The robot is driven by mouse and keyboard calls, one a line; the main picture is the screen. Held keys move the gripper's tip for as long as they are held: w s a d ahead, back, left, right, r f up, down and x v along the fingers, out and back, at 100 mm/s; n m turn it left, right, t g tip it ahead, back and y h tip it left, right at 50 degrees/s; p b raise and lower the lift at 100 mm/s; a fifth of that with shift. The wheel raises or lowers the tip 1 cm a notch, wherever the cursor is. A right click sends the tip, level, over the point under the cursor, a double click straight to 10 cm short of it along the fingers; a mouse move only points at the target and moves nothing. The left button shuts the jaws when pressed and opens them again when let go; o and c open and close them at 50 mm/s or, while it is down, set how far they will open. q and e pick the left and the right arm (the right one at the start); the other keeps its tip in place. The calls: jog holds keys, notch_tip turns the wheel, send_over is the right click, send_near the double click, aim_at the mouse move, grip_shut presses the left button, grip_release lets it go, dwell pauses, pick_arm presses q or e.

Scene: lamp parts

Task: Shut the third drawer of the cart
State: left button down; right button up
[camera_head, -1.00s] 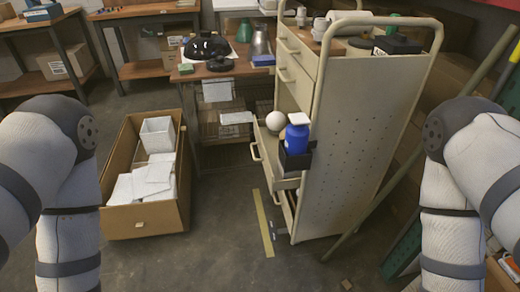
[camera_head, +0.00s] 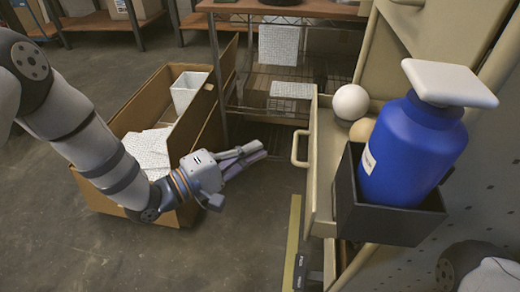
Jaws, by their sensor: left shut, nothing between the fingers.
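The beige cart (camera_head: 487,170) stands at the right, its perforated side panel toward me. One of its drawers (camera_head: 320,165), seemingly the third from the top, is pulled out to the left. A white ball (camera_head: 350,101) and a tan ball (camera_head: 362,130) lie in it. Its bar handle (camera_head: 297,148) faces left. My left gripper (camera_head: 256,151) is shut and empty, pointing right, a short way left of the handle and apart from it. Part of my right arm shows at the bottom right; its gripper is out of view.
A blue pump bottle (camera_head: 412,150) stands in a dark bin (camera_head: 385,218) on the cart's side, hiding part of the drawer. A cardboard box (camera_head: 207,118) with white boxes is behind my left arm. A workbench (camera_head: 285,8) stands behind. A yellow strip (camera_head: 293,240) lies on the floor.

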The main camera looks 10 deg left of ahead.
aim_at(359, 140)
pick_arm(q)
jog(key=w+d, duration=0.1)
jog(key=d, duration=0.2)
jog(key=w+d+b, duration=0.1)
jog(key=w+d, duration=0.1)
jog(key=d, duration=0.1)
jog(key=w+d+b, duration=0.1)
jog(key=d, duration=0.2)
jog(key=shift+w+f, duration=0.15)
jog(key=shift+w, duration=0.25)
jog(key=d, duration=1)
jog(key=shift+d, duration=0.5)
